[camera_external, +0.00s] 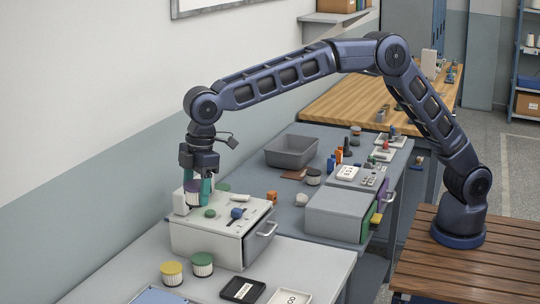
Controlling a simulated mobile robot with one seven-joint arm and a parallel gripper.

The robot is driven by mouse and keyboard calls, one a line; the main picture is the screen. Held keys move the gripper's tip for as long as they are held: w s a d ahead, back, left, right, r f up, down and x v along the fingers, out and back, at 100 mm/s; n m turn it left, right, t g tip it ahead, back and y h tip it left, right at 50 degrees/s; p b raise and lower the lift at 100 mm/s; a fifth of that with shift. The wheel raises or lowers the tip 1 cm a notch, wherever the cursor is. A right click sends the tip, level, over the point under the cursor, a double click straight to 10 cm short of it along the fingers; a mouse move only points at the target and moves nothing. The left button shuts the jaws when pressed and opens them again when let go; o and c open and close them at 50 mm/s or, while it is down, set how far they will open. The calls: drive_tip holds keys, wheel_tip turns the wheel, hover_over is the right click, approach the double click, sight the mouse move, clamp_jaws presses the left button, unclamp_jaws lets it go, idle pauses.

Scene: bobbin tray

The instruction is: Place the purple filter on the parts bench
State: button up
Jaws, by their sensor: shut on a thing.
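The filter is at the top of a white box with a drawer (218,239). I cannot tell whether it touches the box top. Which surface is the parts bench is not labelled; a grey bench (85,282) carries the white box, and a wooden-topped bench (345,97) stands behind.
A yellow-topped filter (172,273) and a green-topped filter (202,264) stand in front of the box. Small green and blue parts lie on the box top. A grey bin (291,150) and grey drawer box (337,214) stand to the right.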

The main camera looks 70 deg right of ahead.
drive_tip(key=s+a, duration=0.2)
drive_tip(key=a, duration=0.1)
hover_over(204, 293)
wheel_tip(204, 293, down, 5)
drive_tip(key=shift+n, duration=0.4)
drive_tip(key=f, duration=2)
drive_tip(key=shift+s+d, duration=0.1)
drive_tip(key=shift+d, duration=0.2)
drive_tip(key=shift+f, duration=0.15)
drive_tip(key=o, duration=1)
wheel_tip(204, 293, up, 12)
drive_tip(key=d, duration=0.1)
drive_tip(key=shift+s+d, duration=0.3)
drive_tip(key=shift+s, duration=0.05)
